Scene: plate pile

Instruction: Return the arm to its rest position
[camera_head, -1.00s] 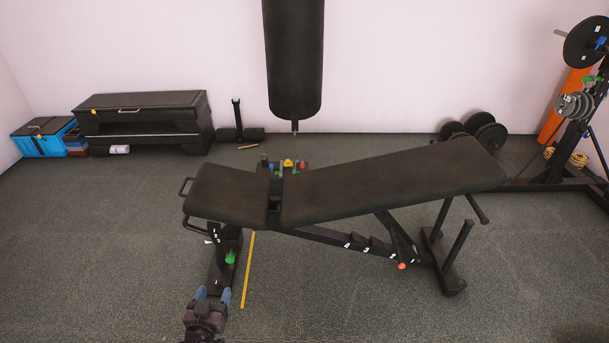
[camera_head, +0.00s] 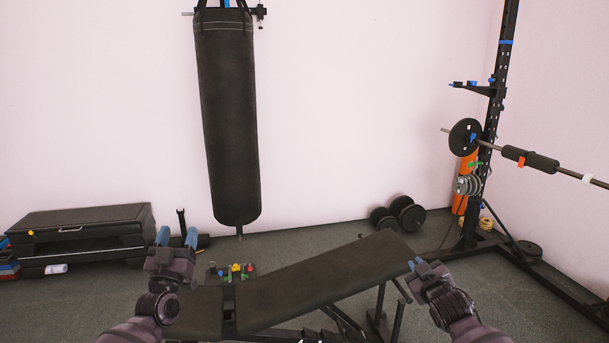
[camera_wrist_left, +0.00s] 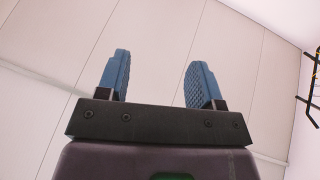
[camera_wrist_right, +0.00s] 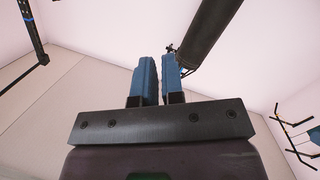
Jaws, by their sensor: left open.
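My left gripper (camera_head: 177,237) is raised at the lower left of the head view, fingers pointing up. Its two blue fingers stand apart with nothing between them, as the left wrist view (camera_wrist_left: 157,82) also shows. My right gripper (camera_head: 416,265) is raised at the lower right of the head view, beside the right end of the bench. Its blue fingers are close together with only a thin gap and nothing visible held, as the right wrist view (camera_wrist_right: 160,80) shows.
A black bench (camera_head: 320,280) lies between and behind my grippers. A punching bag (camera_head: 228,120) hangs behind it. Dumbbells (camera_head: 398,214) and a dark box bench (camera_head: 85,220) sit along the wall.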

